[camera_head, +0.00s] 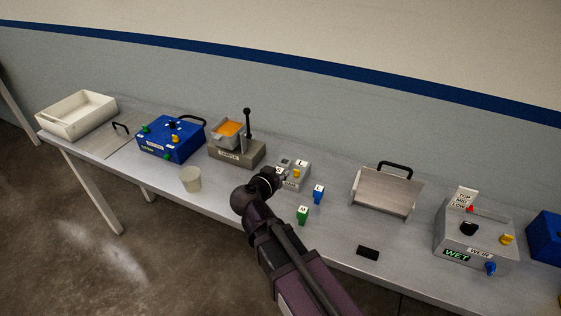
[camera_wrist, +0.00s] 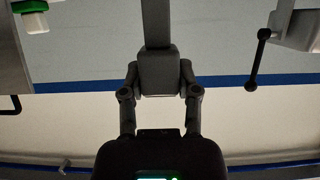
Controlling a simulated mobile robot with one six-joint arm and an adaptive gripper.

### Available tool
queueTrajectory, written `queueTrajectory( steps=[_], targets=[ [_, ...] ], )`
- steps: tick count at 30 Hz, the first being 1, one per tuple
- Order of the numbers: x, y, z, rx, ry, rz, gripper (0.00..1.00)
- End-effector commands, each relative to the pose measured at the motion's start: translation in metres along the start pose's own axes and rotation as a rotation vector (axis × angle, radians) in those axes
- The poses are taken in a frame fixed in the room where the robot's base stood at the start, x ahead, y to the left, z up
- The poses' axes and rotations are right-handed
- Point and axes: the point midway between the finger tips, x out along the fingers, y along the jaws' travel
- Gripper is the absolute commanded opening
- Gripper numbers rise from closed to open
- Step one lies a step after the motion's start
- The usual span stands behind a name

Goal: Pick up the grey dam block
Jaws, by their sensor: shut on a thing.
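The grey dam block (camera_wrist: 158,72) is between the two fingers of my gripper (camera_wrist: 160,84) in the wrist view, which looks upside down. A narrower grey part runs from it out of the top of the picture. The fingers are shut on its wide part from both sides.
A blue block (camera_head: 318,195) and a green block (camera_head: 302,215) stand close to the right. A grey unit with an upright lever (camera_head: 238,152) and a cup (camera_head: 190,179) are left. A handled metal tray (camera_head: 385,192) and a black pad (camera_head: 368,253) are right.

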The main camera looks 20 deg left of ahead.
Motion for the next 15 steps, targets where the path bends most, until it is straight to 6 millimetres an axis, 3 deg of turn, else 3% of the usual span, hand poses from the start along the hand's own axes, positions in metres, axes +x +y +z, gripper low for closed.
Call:
queueTrajectory(
  steps=[6, 15],
  targets=[
    [-0.016, 0.005, 0.004, -0.001, 0.001, -0.001, 0.01],
    [-0.020, 0.005, 0.005, 0.000, 0.001, 0.000, 0.01]
  ],
)
